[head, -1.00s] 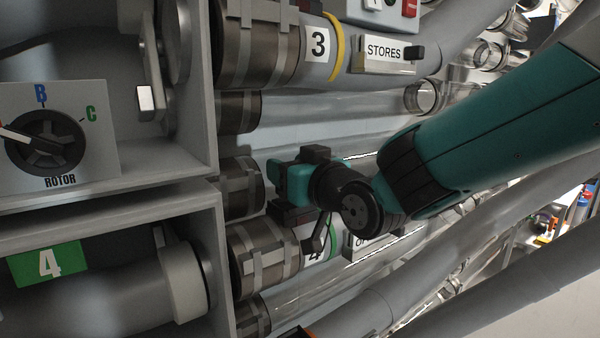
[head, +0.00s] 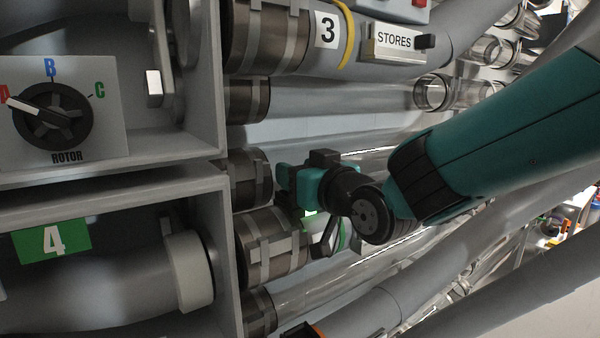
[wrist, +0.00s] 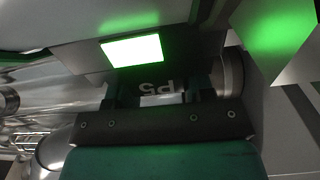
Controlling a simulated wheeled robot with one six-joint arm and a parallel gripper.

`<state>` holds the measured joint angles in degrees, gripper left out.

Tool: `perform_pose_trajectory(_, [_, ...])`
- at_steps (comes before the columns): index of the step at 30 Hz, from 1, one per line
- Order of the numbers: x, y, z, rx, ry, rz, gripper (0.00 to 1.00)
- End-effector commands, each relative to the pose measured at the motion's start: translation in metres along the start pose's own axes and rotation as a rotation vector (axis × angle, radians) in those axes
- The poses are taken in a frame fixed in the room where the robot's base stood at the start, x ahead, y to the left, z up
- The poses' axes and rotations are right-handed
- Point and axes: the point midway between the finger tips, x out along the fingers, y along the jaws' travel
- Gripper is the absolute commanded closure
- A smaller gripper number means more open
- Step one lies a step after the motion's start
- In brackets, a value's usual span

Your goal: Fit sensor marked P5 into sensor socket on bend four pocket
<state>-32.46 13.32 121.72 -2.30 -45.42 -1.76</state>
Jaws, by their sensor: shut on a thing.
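My gripper (head: 288,195) is in the middle of the head view, in front of the strapped pipe coupling of line four, its fingers mostly hidden by its teal body. In the wrist view my gripper (wrist: 155,100) is shut on the dark sensor marked P5 (wrist: 158,87), whose white marking reads upside down. The open pocket with the green number 4 plate (head: 52,241) is at the lower left of the head view; a grey pipe bend (head: 85,295) with a pale collar (head: 188,272) lies inside. My gripper is right of this pocket, outside it. I cannot make out the sensor socket.
Pipe 3 (head: 290,40) with a STORES tag (head: 394,39) runs above my gripper. Clear tubes and couplings lie close around it. A lit green panel (wrist: 131,50) is close beyond the fingers in the wrist view.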

Motion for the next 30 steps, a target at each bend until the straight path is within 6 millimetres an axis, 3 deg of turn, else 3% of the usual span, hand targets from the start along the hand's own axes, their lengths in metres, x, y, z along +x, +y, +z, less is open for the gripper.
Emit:
perform_pose_trajectory(12, [0.0000,0.0000,0.0047,0.000,0.000,0.000,0.88])
perform_pose_trajectory(13, [0.0000,-0.0001,0.0043,0.000,0.000,0.000,0.47])
perform_pose_trajectory(16, [0.0000,-0.0001,0.0042,0.000,0.000,0.000,0.24])
perform_pose_trajectory(30, [-0.0073,-0.0039,0.0056,0.000,0.001,-0.013,0.22])
